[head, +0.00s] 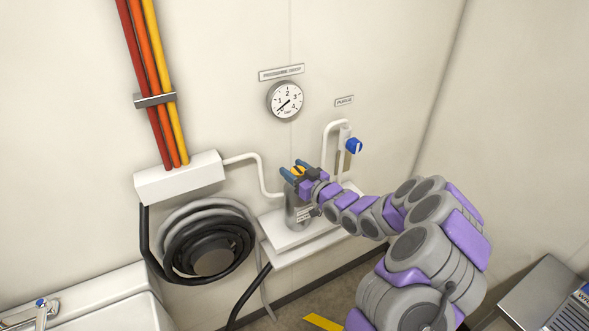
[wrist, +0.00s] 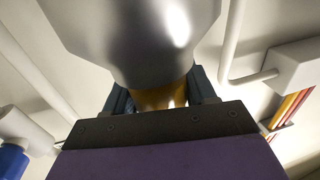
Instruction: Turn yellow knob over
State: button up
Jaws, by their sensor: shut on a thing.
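The yellow knob (head: 298,171) sits on top of a grey metal cylinder (head: 294,212) that stands on a white shelf by the wall. My gripper (head: 289,171) reaches in from the right and is shut on the knob, with a blue-grey finger on each side of it. In the wrist view, the knob (wrist: 160,97) shows between the two fingers, close against the large grey metal body (wrist: 140,40). Part of the knob is hidden by the fingers and that body.
A white pipe with a blue knob (head: 353,146) stands right of my gripper. A pressure gauge (head: 286,100) is on the wall above. A coiled black hose (head: 206,245) and a white box (head: 180,177) with red, orange and yellow pipes are at left. A sink (head: 95,302) is at lower left.

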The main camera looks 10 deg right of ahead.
jog(key=shift+r+n+g+y+p, duration=0.25)
jog(key=shift+n+g+y+p, duration=1.2)
jog(key=shift+p, duration=1.05)
jog(key=n+g+y+p, duration=0.1)
jog(key=p, duration=0.1)
jog(key=n+g+y+p, duration=0.1)
jog(key=y+p, duration=0.1)
jog(key=shift+s+a+p, duration=0.2)
jog(key=shift+p, duration=0.15)
jog(key=shift+f+n+g+y+p, duration=0.1)
jog(key=shift+n+g+y+p, duration=0.15)
jog(key=shift+n+g+p, duration=0.35)
jog(key=o, duration=0.9)
jog(key=shift+o, duration=0.2)
jog(key=shift+f, duration=0.1)
jog(key=v, duration=1.7)
jog(key=shift+d, duration=0.25)
